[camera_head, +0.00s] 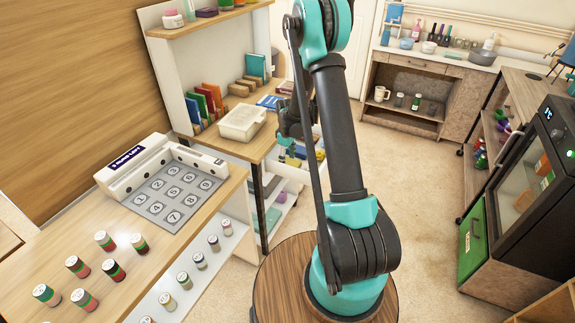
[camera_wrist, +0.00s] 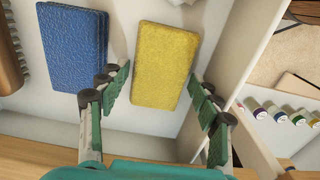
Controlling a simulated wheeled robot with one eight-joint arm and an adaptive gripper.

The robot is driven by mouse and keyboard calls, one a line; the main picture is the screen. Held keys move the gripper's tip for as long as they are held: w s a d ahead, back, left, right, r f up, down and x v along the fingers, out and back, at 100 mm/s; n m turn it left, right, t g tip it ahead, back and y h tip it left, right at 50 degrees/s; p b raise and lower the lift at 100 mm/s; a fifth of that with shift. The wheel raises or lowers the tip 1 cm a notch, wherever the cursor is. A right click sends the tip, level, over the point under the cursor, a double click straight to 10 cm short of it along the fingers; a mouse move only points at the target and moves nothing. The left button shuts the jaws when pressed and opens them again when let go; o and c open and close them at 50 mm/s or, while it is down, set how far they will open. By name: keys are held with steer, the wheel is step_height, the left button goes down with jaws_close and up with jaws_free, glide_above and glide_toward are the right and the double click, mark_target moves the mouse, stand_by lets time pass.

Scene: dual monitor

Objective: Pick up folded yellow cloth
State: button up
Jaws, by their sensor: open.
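The folded yellow cloth (camera_wrist: 164,65) is a thick, textured block lying flat on a white surface in the wrist view. My gripper (camera_wrist: 160,94) is open, with one teal-padded finger to the left of the cloth's near part and the other to its right. Gaps show between the fingers and the cloth in the picture; how high the fingers are above it I cannot tell.
A folded blue cloth (camera_wrist: 73,47) lies left of the yellow one, close to my left finger. A pale upright wall (camera_wrist: 232,60) borders the white surface at the right. A white basket (camera_head: 242,122) stands on the shelf unit beside my arm. Small jars (camera_wrist: 270,112) stand beyond the wall.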

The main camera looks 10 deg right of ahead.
mark_target(288, 162)
steer(key=shift+f, duration=0.1)
steer(key=c, duration=0.7)
step_height(288, 162, up, 20)
steer(key=shift+r, duration=0.1)
stand_by(0.6)
